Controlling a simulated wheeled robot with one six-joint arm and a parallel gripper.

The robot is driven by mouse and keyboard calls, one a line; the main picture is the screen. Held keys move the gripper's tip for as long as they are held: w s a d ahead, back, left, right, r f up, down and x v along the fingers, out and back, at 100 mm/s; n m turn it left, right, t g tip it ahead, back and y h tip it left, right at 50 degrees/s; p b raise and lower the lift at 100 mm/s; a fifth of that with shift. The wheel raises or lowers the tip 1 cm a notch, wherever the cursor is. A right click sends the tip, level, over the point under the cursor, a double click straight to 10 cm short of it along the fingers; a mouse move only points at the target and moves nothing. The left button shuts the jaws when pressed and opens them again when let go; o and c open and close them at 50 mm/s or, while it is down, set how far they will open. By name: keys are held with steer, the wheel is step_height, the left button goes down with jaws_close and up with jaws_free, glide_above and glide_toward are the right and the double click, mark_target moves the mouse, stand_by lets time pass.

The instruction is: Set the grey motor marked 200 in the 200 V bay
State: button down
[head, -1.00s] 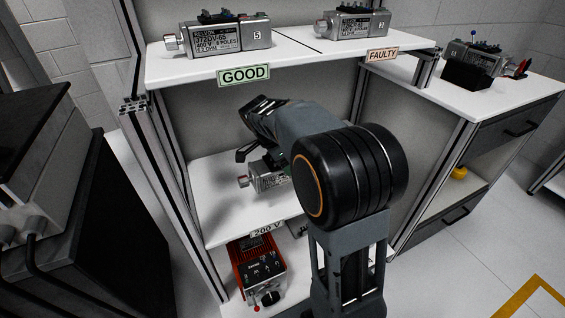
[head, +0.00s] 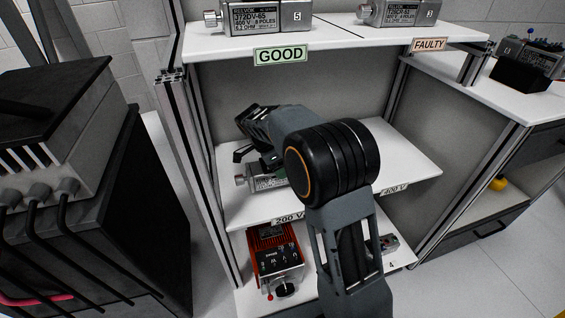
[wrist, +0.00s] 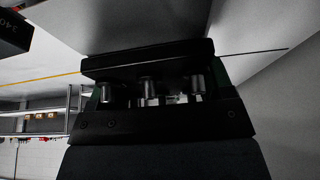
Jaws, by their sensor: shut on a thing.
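The grey motor (head: 266,183) is low under my gripper (head: 243,154) in the head view, over the left part of the middle shelf, behind the "200 V" label (head: 289,219). My gripper is shut on it. The gripper and arm hide much of the motor, and its 200 marking is not readable. I cannot tell whether it touches the shelf or hangs just above it. In the wrist view, my dark jaws (wrist: 150,93) fill the middle, with small metal parts between them.
The "400 V" label (head: 396,189) marks the shelf's right side, which looks bare. Motors stand above on the GOOD (head: 268,18) and FAULTY (head: 399,12) sides. An orange-red device (head: 277,257) stands below. A dark cabinet (head: 95,200) is at left; shelf posts are close by.

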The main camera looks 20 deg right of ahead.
steer(key=shift+w+a+f+b, duration=0.1)
steer(key=shift+f+b, duration=0.25)
steer(key=shift+f, duration=0.5)
steer(key=shift+w+a+f+b, duration=0.1)
steer(key=shift+f+b, duration=0.25)
steer(key=shift+f, duration=0.45)
steer(key=shift+f, duration=0.2)
jaws_free()
steer(key=shift+s, duration=0.1)
